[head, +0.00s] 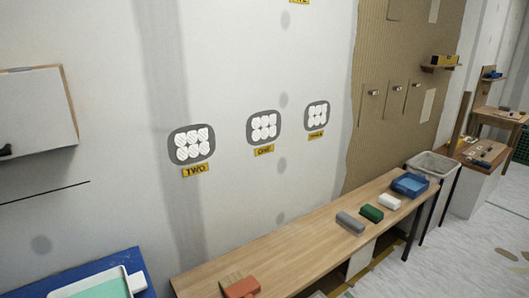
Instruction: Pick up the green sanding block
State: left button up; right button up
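The green sanding block (371,213) lies on a long wooden bench (300,238) that runs along the wall. A grey block (350,222) lies to its left and a white block (390,202) to its right, both close beside it. Neither of my grippers shows in the head view, and nothing visible is touching the green block.
A blue tray (410,186) stands at the bench's far end, and an orange-red tool (241,287) lies at its near end. A blue surface with a white paint tray (100,287) is at lower left. A pale bin (432,165) stands beyond the bench. The bench's middle is clear.

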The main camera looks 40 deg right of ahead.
aim_at(375, 214)
jog(key=z, duration=1.95)
